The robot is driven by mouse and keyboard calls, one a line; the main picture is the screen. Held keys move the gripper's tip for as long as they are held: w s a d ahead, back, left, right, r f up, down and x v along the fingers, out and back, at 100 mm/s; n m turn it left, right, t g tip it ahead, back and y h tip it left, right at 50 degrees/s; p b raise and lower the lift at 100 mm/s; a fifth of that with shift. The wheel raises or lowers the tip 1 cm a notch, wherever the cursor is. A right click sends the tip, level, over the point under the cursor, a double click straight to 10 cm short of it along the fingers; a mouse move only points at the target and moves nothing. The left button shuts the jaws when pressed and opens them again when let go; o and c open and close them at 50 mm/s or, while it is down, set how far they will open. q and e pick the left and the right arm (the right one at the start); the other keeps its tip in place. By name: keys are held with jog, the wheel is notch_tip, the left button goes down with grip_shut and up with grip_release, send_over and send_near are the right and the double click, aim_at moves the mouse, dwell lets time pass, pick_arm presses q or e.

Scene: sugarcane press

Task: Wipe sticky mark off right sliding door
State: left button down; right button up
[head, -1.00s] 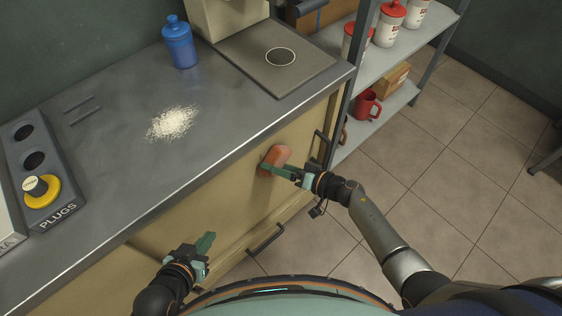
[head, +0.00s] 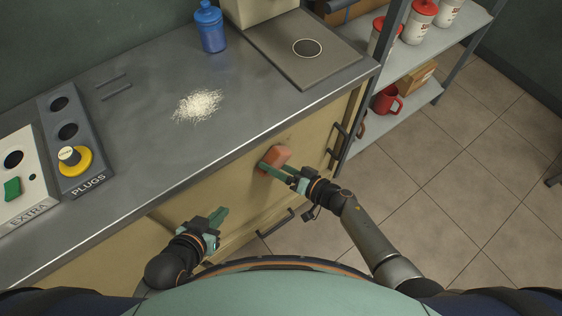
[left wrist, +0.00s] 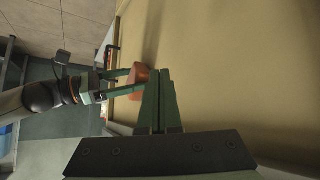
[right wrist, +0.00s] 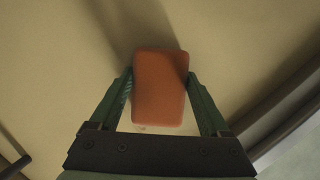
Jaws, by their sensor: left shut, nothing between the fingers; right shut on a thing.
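The orange-red sponge-like block (head: 280,154) is in my right gripper (head: 268,168), at the tan door front (head: 232,197) under the counter. In the right wrist view the block (right wrist: 160,88) sits between both fingers, its broad face towards the camera, close to or against the door; contact is hard to tell. A faint small speck (right wrist: 141,127) shows on the door just below the block. Any mark behind the block is hidden. My left gripper (head: 220,214) is shut and empty, in front of the door, left of the right one; its closed fingers (left wrist: 160,75) show in the left wrist view.
Dark handles (head: 335,146) (head: 275,223) stick out from the cabinet front. The grey counter (head: 150,165) carries a pale crumb pile (head: 197,105), a blue bottle (head: 210,28) and a plug holder (head: 72,178). A shelf rack (head: 425,95) stands at the right. Tiled floor there is open.

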aim_at(289, 156)
jog(key=shift+w+a+r+p, duration=0.1)
jog(key=shift+r+p, duration=1.05)
jog(key=shift+p, duration=0.15)
jog(key=shift+w+d, duration=0.6)
jog(key=shift+d, duration=0.25)
jog(key=shift+w+d, duration=0.6)
jog(key=shift+d, duration=0.25)
jog(key=shift+w+d+f, duration=0.1)
jog(key=shift+w+d, duration=0.35)
jog(key=shift+d, duration=0.3)
jog(key=shift+w+d+f, duration=0.1)
jog(key=shift+w+d, duration=0.35)
jog(key=shift+d, duration=0.3)
jog(key=shift+w+r, duration=0.1)
jog(key=shift+w, duration=0.05)
jog(key=shift+a, duration=0.1)
